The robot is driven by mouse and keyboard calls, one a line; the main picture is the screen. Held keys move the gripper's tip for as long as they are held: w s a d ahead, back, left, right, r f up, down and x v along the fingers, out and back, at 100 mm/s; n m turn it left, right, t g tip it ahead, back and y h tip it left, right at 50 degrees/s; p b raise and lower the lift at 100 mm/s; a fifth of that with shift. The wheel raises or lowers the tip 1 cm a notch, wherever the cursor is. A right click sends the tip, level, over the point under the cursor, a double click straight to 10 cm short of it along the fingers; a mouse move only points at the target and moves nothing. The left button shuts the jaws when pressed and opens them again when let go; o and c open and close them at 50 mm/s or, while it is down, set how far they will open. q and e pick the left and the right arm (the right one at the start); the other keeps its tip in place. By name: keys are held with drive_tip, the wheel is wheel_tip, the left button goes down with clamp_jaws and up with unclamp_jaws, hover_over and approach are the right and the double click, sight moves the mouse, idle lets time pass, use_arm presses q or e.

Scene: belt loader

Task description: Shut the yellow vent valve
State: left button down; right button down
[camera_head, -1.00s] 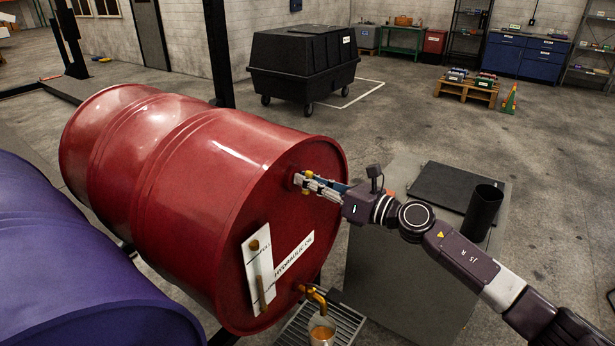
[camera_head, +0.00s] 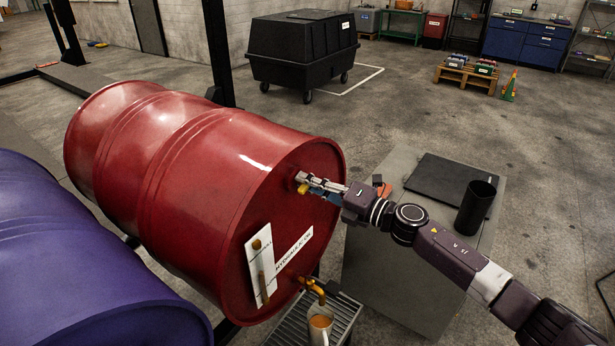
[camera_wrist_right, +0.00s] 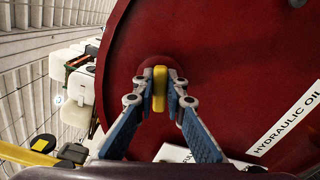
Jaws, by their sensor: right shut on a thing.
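The yellow vent valve (camera_head: 303,188) is on the upper part of the red drum's (camera_head: 215,150) end face. In the right wrist view its yellow handle (camera_wrist_right: 159,90) stands upright in the picture, between the fingertips. My right gripper (camera_head: 306,181) is shut on this handle, with its fingers reaching in from the right. It also shows in the right wrist view (camera_wrist_right: 159,96), one finger on each side of the handle. The valve's body behind the handle is mostly hidden. My left gripper is not in view.
A grey cabinet (camera_head: 395,275) with a black cup (camera_head: 475,207) stands right. A purple drum (camera_head: 85,270) lies left.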

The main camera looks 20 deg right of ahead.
drive_tip(key=m+p, duration=0.1)
drive_tip(key=m, duration=0.2)
drive_tip(key=shift+m+p, duration=0.3)
drive_tip(key=shift+f, duration=0.1)
idle(0.4)
drive_tip(key=c, duration=2)
unclamp_jaws()
drive_tip(key=shift+o, duration=0.2)
drive_tip(key=shift+d, duration=0.1)
drive_tip(key=v, duration=1.2)
